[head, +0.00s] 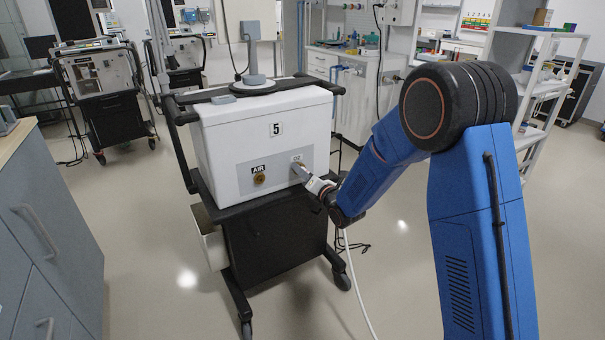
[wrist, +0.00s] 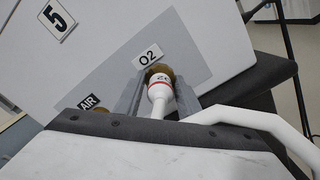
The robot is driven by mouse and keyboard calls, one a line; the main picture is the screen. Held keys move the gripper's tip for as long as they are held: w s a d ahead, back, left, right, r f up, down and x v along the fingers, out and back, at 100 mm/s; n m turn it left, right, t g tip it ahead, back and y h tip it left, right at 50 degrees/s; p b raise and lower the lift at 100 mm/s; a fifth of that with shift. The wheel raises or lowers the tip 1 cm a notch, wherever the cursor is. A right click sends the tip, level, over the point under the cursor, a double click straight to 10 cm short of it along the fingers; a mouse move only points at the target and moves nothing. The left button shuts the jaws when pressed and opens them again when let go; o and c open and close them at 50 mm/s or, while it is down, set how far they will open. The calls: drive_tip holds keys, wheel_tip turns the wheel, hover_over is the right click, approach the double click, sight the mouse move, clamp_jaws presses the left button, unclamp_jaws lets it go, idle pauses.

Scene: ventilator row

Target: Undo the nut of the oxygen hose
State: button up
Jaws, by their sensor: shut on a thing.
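The ventilator (head: 262,110) is a white box marked 5 on a black wheeled cart. Its back panel has a brass AIR port (head: 259,179) on the left and an O2 port on the right. In the wrist view the brass nut (wrist: 160,72) of the oxygen hose sits at the O2 port, under the O2 label (wrist: 148,57). The hose end (wrist: 161,95) is white with a red ring, and the white hose (wrist: 245,117) curves away to the right. My gripper (head: 302,172) is at the O2 port, its fingers on either side of the nut, shut on it.
The white hose (head: 354,280) hangs to the floor below my arm. A grey cabinet (head: 45,240) stands at the left front. Other ventilators (head: 100,85) stand at the back left. A white shelf (head: 550,80) is at the right. The floor between is mostly clear.

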drive_tip(key=o, duration=1)
drive_tip(key=shift+o, duration=0.2)
drive_tip(key=v, duration=1.7)
drive_tip(key=shift+d, duration=0.15)
drive_tip(key=shift+s, duration=0.15)
